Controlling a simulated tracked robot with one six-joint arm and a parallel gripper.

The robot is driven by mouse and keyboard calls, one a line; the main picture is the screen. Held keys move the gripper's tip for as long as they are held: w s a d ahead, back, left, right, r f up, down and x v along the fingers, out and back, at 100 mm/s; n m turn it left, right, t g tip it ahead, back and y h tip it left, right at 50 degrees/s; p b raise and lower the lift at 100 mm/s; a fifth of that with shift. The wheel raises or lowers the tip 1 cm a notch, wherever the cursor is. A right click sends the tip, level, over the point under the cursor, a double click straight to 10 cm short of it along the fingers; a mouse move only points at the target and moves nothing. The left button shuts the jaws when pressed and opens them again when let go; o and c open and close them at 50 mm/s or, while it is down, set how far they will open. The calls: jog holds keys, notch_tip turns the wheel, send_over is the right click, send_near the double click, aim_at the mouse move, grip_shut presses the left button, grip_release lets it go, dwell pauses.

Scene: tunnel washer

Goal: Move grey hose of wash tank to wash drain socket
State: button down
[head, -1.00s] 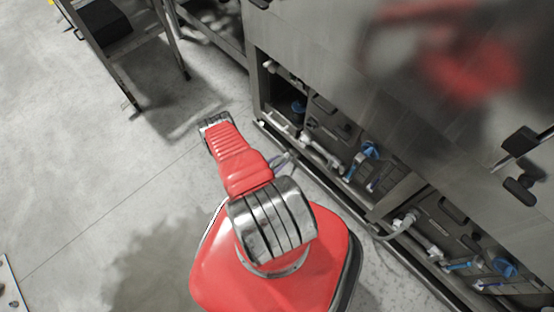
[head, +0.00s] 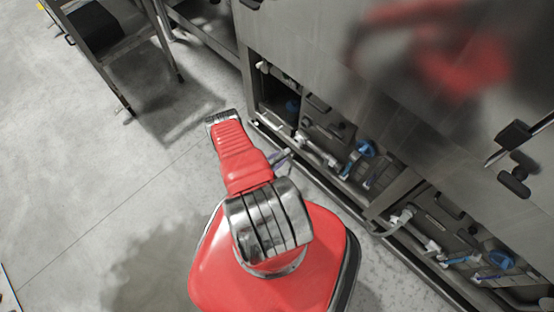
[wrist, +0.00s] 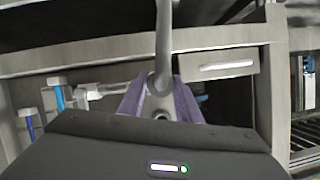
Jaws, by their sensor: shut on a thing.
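In the wrist view, the purple fingers of my gripper (wrist: 160,108) are closed around the fitting at the lower end of a grey hose (wrist: 163,45). The hose runs up from the fitting out of the top of the picture. In the head view, my gripper (head: 281,158) shows small beside the open bay at the machine's foot, partly hidden by my red arm. The hose in it is too small to make out there. I cannot tell which fitting is the wash drain socket.
Blue-handled valves (head: 362,150) and white pipe fittings (head: 315,150) sit in the low bay. A metal frame (head: 110,80) stands upper left. The floor at left is clear.

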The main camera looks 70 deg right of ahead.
aim_at(287, 150)
jog(key=shift+s+d, duration=0.35)
jog(key=shift+d, duration=0.4)
jog(key=shift+s+d, duration=0.3)
jog(key=shift+d, duration=0.5)
jog(key=shift+s+d, duration=0.35)
jog(key=shift+d, duration=0.4)
jog(key=shift+d, duration=0.15)
jog(key=shift+s+d, duration=0.4)
jog(key=shift+d, duration=0.3)
jog(key=shift+s+d, duration=0.1)
jog(key=shift+d, duration=0.25)
dwell(0.4)
jog(key=c, duration=1.2)
grip_release()
jog(key=shift+a+r, duration=0.1)
jog(key=shift+a, duration=0.05)
jog(key=v, duration=1.1)
jog(key=shift+w+a+r, duration=0.1)
jog(key=shift+w+a, duration=0.1)
jog(key=shift+a, duration=0.15)
jog(key=shift+v, duration=0.85)
